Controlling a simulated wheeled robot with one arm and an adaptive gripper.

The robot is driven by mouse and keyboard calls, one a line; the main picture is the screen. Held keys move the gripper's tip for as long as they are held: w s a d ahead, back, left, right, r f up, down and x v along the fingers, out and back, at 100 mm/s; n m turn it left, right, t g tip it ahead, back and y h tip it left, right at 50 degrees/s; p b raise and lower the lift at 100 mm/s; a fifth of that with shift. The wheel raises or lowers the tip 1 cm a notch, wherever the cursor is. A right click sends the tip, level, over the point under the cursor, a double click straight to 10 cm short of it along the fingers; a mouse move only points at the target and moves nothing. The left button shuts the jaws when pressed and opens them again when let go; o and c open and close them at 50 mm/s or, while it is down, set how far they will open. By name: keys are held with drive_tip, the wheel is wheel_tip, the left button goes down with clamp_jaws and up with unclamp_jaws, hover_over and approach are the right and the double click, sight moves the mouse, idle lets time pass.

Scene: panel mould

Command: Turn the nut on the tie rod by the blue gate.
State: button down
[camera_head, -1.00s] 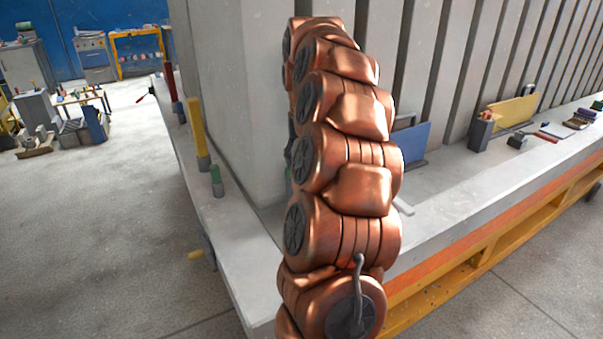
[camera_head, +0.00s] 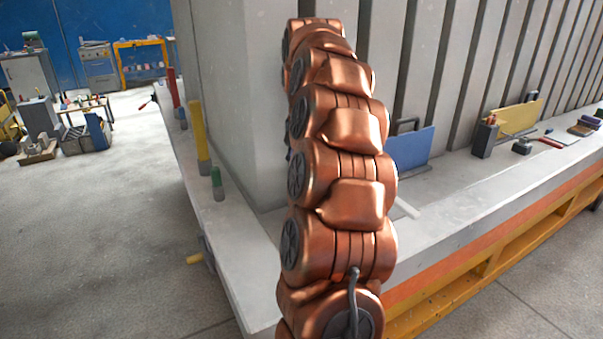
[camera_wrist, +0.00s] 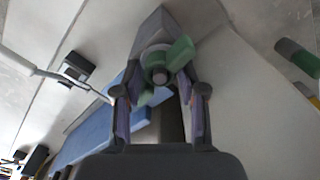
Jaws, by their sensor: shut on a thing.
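The nut (camera_wrist: 158,62) is in the middle of the wrist view, with green wings around a grey round centre, on the end of the tie rod. My gripper (camera_wrist: 160,82) has a finger on each side of it and is shut on it. A dark grey block (camera_wrist: 158,22) lies just beyond the nut. The blue gate (camera_head: 409,148) stands upright on the ledge, right of my arm in the head view. It also shows at the lower left of the wrist view (camera_wrist: 85,132). In the head view, my copper arm hides my gripper and the nut.
Green (camera_head: 217,183), yellow (camera_head: 198,135) and red (camera_head: 173,88) posts stand along the left ledge. A yellow plate (camera_head: 517,117) and a dark holder (camera_head: 485,138) are farther right. A ribbed grey wall (camera_head: 235,90) rises behind. The floor at left is clear nearby.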

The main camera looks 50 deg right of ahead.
drive_tip(key=shift+d+f+m+b, duration=0.2)
drive_tip(key=shift+m+b, duration=0.55)
drive_tip(key=shift+m, duration=0.25)
drive_tip(key=shift+s+r+m, duration=0.1)
drive_tip(key=shift+r+m, duration=0.25)
drive_tip(key=shift+m, duration=0.35)
drive_tip(key=c, duration=0.6)
unclamp_jaws()
